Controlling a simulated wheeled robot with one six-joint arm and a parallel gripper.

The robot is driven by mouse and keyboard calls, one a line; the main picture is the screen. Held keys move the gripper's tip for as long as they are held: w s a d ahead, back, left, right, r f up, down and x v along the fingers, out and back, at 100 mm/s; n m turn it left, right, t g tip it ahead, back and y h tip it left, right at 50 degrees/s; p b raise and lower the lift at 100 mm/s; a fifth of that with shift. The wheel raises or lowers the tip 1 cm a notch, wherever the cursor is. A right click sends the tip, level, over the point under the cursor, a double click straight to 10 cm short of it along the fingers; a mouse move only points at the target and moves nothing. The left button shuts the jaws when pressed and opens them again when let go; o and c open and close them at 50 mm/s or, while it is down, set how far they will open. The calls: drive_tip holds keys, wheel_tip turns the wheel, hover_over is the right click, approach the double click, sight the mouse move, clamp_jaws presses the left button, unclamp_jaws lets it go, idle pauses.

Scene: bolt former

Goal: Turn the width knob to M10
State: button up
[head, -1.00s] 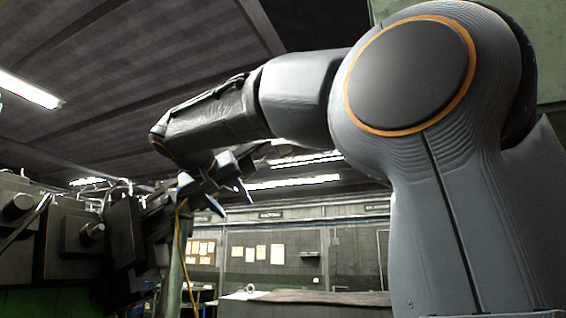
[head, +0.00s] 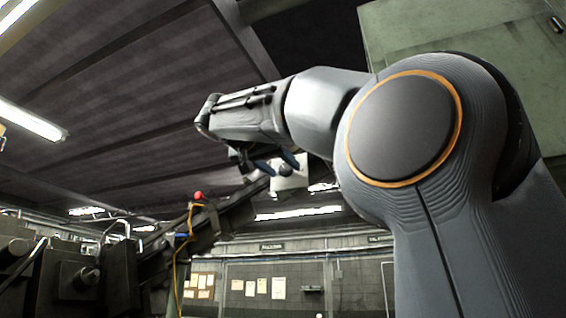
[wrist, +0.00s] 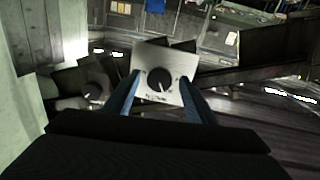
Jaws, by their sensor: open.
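The width knob (wrist: 160,80) is a round black dial with a white pointer line, on a pale square plate (wrist: 180,62) in the wrist view. The pointer slants toward the lower right. Lettering under the knob is too blurred to read. My gripper (wrist: 159,79) is open, with its two blue-grey fingers on either side of the knob in the picture. I cannot tell whether they touch it. In the head view, my gripper (head: 279,163) is at the plate (head: 291,181), and the knob (head: 285,170) shows just below the fingers.
Dark machine blocks (head: 75,280) stand at the lower left of the head view. A red button (head: 198,196) with a yellow cable (head: 180,250) sits left of the plate. A dark beam (wrist: 250,72) runs beside the plate in the wrist view. A wall with papers is far behind.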

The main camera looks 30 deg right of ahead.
drive_tip(key=shift+w+d, duration=0.25)
drive_tip(key=shift+d, duration=0.2)
drive_tip(key=c, duration=1)
drive_tip(key=shift+c, duration=0.2)
drive_tip(key=shift+n, duration=0.3)
drive_tip(key=n+b, duration=0.2)
drive_tip(key=shift+f+n, duration=0.15)
drive_tip(key=shift+n, duration=0.15)
drive_tip(key=n+b, duration=0.1)
drive_tip(key=n, duration=0.1)
drive_tip(key=shift+n+t, duration=0.3)
drive_tip(key=shift+n, duration=0.1)
drive_tip(key=n, duration=0.3)
drive_tip(key=n+b, duration=0.1)
drive_tip(key=n, duration=0.2)
drive_tip(key=shift+s+r+n+t, duration=0.15)
drive_tip(key=shift+r+n+t, duration=0.05)
drive_tip(key=shift+n+t, duration=0.1)
